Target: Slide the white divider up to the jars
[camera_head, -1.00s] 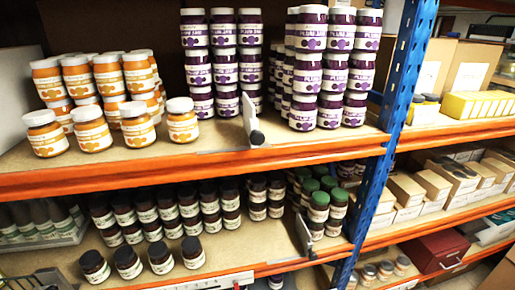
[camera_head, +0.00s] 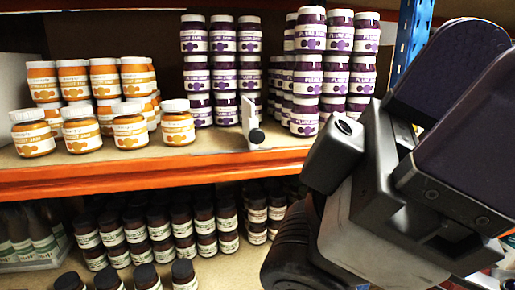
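The white divider (camera_head: 248,116) stands upright on the upper shelf, with a dark round knob (camera_head: 257,136) at its front end. It is between two blocks of purple-labelled plum jam jars, the left block (camera_head: 222,75) and the right block (camera_head: 325,75). Bare shelf shows between the divider and the right block. Orange-labelled jars (camera_head: 85,130) stand further left. My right gripper (camera_head: 462,100) is raised close to the camera at the right. Its two dark fingers look apart, with nothing seen between them. It is not touching the divider. My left gripper is out of view.
The orange shelf edge (camera_head: 120,181) runs across below the divider. Dark-lidded jars (camera_head: 165,230) fill the lower shelf. A blue rack upright (camera_head: 408,40) stands right of the plum jars, partly behind my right arm. The shelf in front of the divider is clear.

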